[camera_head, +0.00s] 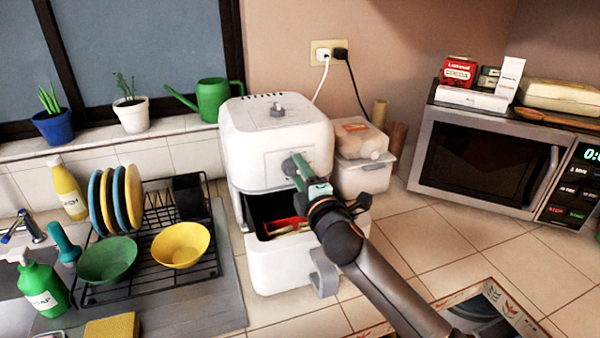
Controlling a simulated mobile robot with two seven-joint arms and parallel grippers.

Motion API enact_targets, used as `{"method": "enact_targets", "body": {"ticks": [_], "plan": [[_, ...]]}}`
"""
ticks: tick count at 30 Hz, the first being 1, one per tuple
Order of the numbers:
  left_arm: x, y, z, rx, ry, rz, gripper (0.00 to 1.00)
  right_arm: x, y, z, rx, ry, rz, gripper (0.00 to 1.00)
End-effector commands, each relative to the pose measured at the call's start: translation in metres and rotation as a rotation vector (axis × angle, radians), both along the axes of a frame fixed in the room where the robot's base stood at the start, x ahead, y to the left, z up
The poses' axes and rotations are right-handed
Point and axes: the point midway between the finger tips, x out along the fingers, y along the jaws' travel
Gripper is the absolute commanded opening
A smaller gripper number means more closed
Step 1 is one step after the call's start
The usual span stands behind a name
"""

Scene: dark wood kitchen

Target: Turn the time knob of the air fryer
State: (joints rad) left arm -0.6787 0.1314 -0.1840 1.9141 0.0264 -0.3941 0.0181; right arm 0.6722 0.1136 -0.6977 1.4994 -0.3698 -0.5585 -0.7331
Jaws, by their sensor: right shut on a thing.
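The white air fryer (270,145) stands on the tiled counter in the middle of the view. Its drawer (275,262) is pulled partway out, with something red and yellowish inside. A knob (277,112) sits on its top. My right gripper (297,166) reaches to the upper front panel, where the time knob appears to be. The gripper is shut on that knob, which the fingers hide almost fully. My right arm crosses in front of the fryer's right side. My left gripper is not in view.
A dish rack (165,290) with plates and bowls stands close on the left. Clear containers (362,145) stand right beside the fryer. A microwave (490,165) is at the right. Tiled counter (440,235) between them is free.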

Motion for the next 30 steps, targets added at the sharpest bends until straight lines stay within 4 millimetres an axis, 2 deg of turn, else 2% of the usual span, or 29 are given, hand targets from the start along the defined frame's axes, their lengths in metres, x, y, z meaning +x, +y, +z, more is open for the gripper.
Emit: {"method": "enact_targets", "body": {"ticks": [14, 15, 22, 30], "plan": [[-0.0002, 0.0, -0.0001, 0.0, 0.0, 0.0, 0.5, -0.0001, 0.0004, -0.0006, 0.012, 0.005, 0.001, 0.0], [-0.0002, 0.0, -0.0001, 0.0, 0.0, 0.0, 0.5, -0.0001, 0.0004, -0.0006, 0.012, 0.005, 0.001, 0.55], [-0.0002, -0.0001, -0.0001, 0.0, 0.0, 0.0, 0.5, -0.0001, 0.0003, -0.0004, 0.011, 0.005, 0.0, 0.8], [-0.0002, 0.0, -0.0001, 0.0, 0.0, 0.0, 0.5, -0.0008, -0.0002, -0.0003, 0.011, 0.004, 0.0, 0.8]]}}
